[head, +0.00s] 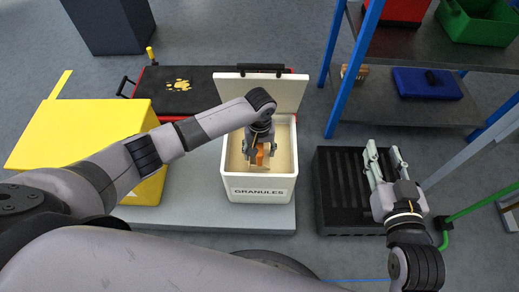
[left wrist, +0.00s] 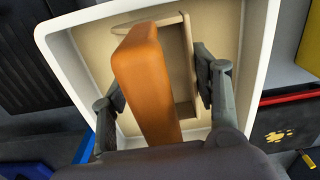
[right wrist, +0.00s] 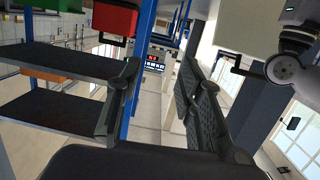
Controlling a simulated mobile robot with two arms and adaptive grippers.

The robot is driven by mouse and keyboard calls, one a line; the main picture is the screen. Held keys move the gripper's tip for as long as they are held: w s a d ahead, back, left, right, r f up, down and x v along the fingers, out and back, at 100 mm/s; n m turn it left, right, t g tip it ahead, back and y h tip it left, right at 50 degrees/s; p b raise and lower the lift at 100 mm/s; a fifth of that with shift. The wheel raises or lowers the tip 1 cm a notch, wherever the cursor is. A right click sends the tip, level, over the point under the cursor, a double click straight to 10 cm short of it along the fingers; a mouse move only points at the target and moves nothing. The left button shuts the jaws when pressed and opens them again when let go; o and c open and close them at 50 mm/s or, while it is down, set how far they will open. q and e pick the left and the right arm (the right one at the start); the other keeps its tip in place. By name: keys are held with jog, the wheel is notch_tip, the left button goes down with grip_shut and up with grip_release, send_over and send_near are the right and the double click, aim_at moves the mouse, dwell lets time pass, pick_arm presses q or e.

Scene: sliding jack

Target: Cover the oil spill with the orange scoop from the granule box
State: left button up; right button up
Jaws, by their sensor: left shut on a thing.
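The white granule box (head: 259,191), labelled GRANULES, stands with its lid (head: 262,91) raised at the back. My left gripper (head: 258,158) reaches down inside it and is shut on the orange scoop (head: 259,154). In the left wrist view the scoop's orange handle (left wrist: 148,80) rises between the fingers, with a pale tan scoop body behind it. The tan granules (head: 236,155) show around it inside the box (left wrist: 255,60). My right gripper (head: 385,165) is open and empty above a black slatted crate or grate. I cannot make out an oil spill.
A yellow block (head: 90,125) stands left of the box. A black panel with a yellow mark (head: 178,86) lies behind. The black grate (head: 335,190) lies right. A blue-posted shelf (head: 420,45) holds red and green bins (head: 470,25) and a blue case (head: 425,83).

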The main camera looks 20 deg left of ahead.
pick_arm(q)
jog(key=shift+r+p, duration=0.3)
jog(key=shift+p, duration=0.05)
jog(key=shift+r+p, duration=0.3)
jog(key=shift+p, duration=0.05)
jog(key=shift+r+p, duration=0.25)
jog(key=shift+p, duration=0.1)
jog(key=shift+r+p, duration=0.25)
jog(key=shift+p, duration=0.05)
pick_arm(e)
jog(key=s+d+f+g+h, duration=0.2)
jog(key=s+d+f+g, duration=0.1)
jog(key=s+f+g, duration=0.4)
jog(key=shift+s+d+f+g, duration=0.35)
jog(key=shift+s+f, duration=0.45)
jog(key=shift+f, duration=0.75)
